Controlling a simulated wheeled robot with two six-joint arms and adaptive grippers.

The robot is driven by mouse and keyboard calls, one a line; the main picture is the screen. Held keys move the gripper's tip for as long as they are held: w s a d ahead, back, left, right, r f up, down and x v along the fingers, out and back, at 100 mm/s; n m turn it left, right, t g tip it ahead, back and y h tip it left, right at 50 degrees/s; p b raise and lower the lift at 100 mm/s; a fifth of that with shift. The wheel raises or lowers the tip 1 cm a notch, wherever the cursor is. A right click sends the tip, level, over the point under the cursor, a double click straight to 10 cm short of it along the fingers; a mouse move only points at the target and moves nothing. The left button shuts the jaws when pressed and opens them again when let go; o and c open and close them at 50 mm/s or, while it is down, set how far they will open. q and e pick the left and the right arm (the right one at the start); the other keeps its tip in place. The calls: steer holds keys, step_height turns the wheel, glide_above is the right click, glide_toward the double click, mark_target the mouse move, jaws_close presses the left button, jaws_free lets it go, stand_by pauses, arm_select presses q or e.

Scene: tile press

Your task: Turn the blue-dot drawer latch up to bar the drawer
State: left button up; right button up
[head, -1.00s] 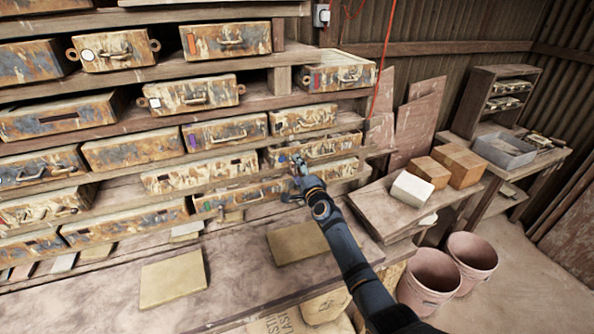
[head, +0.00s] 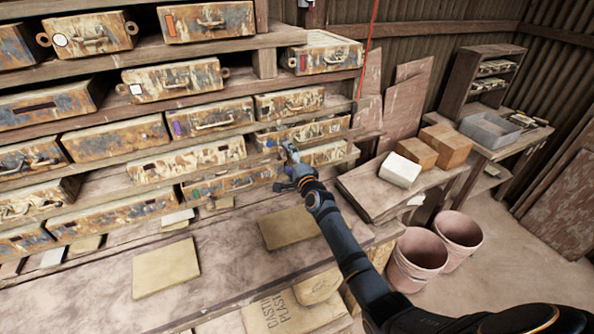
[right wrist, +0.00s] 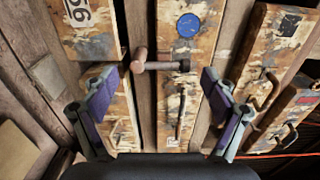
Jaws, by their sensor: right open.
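The blue-dot drawer (head: 315,131) is shut in the rack, with the blue dot near its left end. The right wrist view shows it sideways, with the blue dot (right wrist: 188,25) at the top. The brown latch (right wrist: 160,66) lies across the drawer front, its pivot on the drawer and its thick knob end reaching left past the drawer's edge, which is downward in the room. My right gripper (right wrist: 166,76) is open and empty, its fingers on either side of the latch in the picture; contact does not show. In the head view my right gripper (head: 288,150) hides the latch.
Other drawers, such as a green-marked one (head: 230,183) below and a red-marked one (head: 327,56) above, stand close around. A bench with flat tiles (head: 166,267) lies below. A side table with boxes (head: 446,145) and two buckets (head: 418,258) are at the right.

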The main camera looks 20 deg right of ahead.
steer(key=s, duration=1)
steer(key=shift+d, duration=0.2)
